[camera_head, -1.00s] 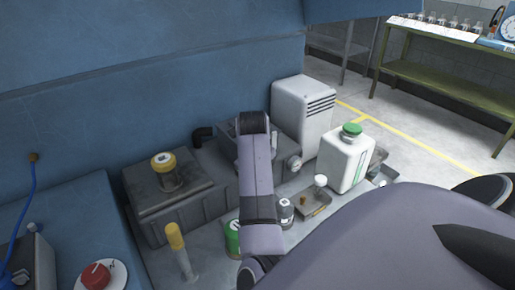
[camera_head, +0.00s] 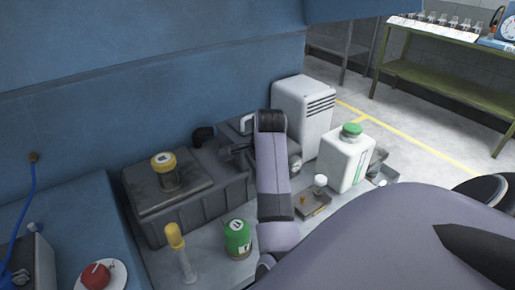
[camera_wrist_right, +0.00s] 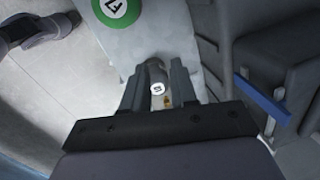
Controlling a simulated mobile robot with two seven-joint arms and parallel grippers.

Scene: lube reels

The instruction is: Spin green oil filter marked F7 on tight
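The green oil filter (camera_head: 238,240) stands upright on the bench, left of my right arm in the head view. It also shows at the top of the right wrist view (camera_wrist_right: 120,8), with a dark mark on its white top label; I cannot read the full mark. My right gripper (camera_head: 237,150) is above the bench, beyond the filter and apart from it. In the right wrist view its fingers are spread. A small grey cylinder with a white top (camera_wrist_right: 158,88) shows between them, apparently lower down on the bench. My left gripper is not in view.
A dark box (camera_head: 200,205) with a yellow-topped part (camera_head: 165,172) is at the back left. A yellow-capped tube (camera_head: 180,250) stands left of the filter. A white jug with a green cap (camera_head: 345,160) and a small tray (camera_head: 315,203) are to the right.

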